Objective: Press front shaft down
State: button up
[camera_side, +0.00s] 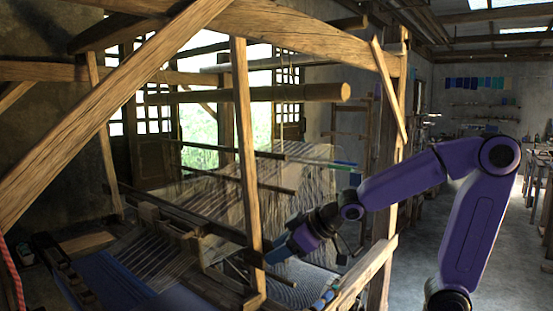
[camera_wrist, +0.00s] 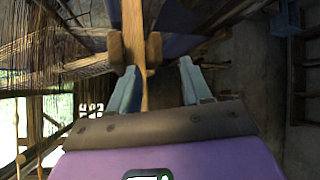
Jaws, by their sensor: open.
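The wooden handloom holds thin horizontal bars among its threads; an upper dark bar (camera_side: 228,150) and a lower bar (camera_side: 240,181) look like shafts, but I cannot tell which is the front one. My gripper (camera_side: 272,256) is low at the loom's right side, close to the upright post (camera_side: 243,150). In the wrist view my gripper (camera_wrist: 160,82) has its two pale blue fingers spread apart. A wooden post (camera_wrist: 133,30) and a thin wooden piece (camera_wrist: 146,92) show between and beyond the fingers; I cannot tell whether they touch.
Warp threads (camera_side: 300,190) hang behind my gripper, and dark woven cloth (camera_side: 110,280) lies at the front left. A diagonal beam (camera_side: 110,115) and a round roller (camera_side: 250,93) cross above. A lower side rail (camera_side: 362,275) is near my arm. Floor at the right is open.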

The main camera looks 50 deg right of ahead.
jog(key=w+d+r+m+t, duration=0.2)
jog(key=w+d+r+t, duration=0.15)
jog(key=d, duration=0.35)
jog(key=t+h, duration=0.2)
jog(key=t, duration=0.3)
send_near(278, 156)
jog(key=shift+m, duration=0.4)
jog(key=w, duration=0.7)
jog(key=w+d, duration=0.1)
jog(key=w, duration=0.2)
jog(key=shift+w, duration=0.4)
jog(key=shift+c, duration=0.3)
